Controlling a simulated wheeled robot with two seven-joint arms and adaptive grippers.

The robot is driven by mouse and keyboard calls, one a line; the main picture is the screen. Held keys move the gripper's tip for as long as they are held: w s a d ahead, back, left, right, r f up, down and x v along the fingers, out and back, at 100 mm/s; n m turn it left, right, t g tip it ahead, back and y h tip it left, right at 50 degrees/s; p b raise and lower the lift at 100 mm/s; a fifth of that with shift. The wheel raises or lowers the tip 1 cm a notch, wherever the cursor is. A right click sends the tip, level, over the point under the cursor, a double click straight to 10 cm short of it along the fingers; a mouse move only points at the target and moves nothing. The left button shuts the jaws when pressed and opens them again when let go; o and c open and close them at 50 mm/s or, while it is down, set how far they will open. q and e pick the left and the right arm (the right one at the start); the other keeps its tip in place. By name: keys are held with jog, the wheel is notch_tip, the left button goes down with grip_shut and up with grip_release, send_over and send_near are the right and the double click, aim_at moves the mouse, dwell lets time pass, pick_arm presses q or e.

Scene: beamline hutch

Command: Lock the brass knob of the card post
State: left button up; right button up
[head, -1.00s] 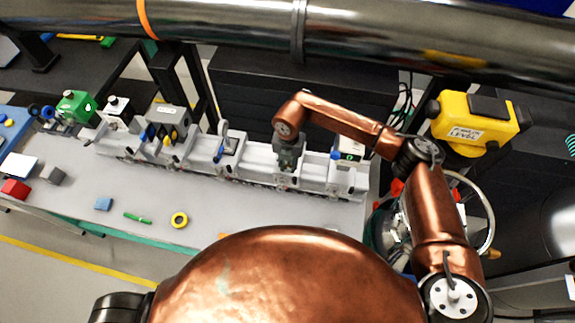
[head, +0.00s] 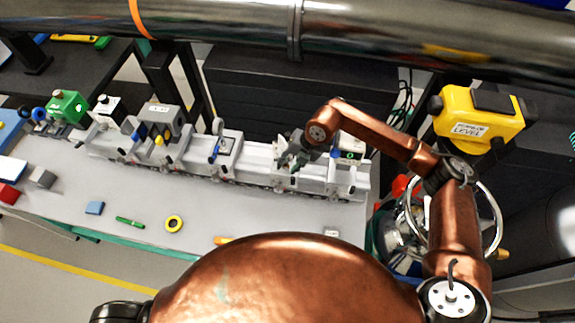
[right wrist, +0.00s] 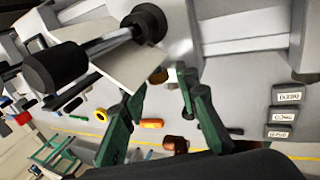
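My right gripper (head: 284,160) is at the white optics rail (head: 235,182), right of its middle, reaching in from the right. In the right wrist view its two green fingers (right wrist: 161,86) are apart. A small brass knob (right wrist: 159,75) shows just beyond and between the fingertips; I cannot tell whether they touch it. A pale beige card (right wrist: 122,62) stands tilted beside it, with a black cylinder and rod close in front. In the head view the gripper hides most of the card post and its knob. My left gripper is not in view.
A white unit with a green display (head: 350,150) stands just right of the gripper. A lens mount (head: 222,145) and a grey box (head: 160,120) stand left on the rail. A large pipe (head: 350,45) crosses above.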

jog(key=shift+o, duration=0.5)
jog(key=v, duration=1.2)
